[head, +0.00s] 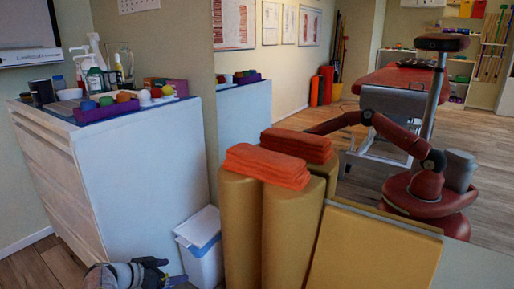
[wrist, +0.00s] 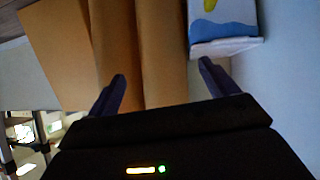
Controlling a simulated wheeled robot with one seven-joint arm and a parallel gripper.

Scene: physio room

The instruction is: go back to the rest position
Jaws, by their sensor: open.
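My gripper (head: 172,271) shows low at the bottom left of the head view, near the floor in front of the white cabinet and beside the white bin. In the wrist view its two dark fingers (wrist: 162,70) are spread apart, with nothing held between them. Beyond the fingers are the tan rolls (wrist: 113,45), and the white bin (wrist: 225,47) is past the right finger. Much of my arm is outside the head view.
The white cabinet (head: 140,155) carries bottles and a purple tray (head: 95,113) with coloured balls. The white bin (head: 203,262) stands between the cabinet and the tan rolls (head: 240,225), which hold folded orange towels (head: 268,166). A large mirror (head: 245,120) behind them reflects the room.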

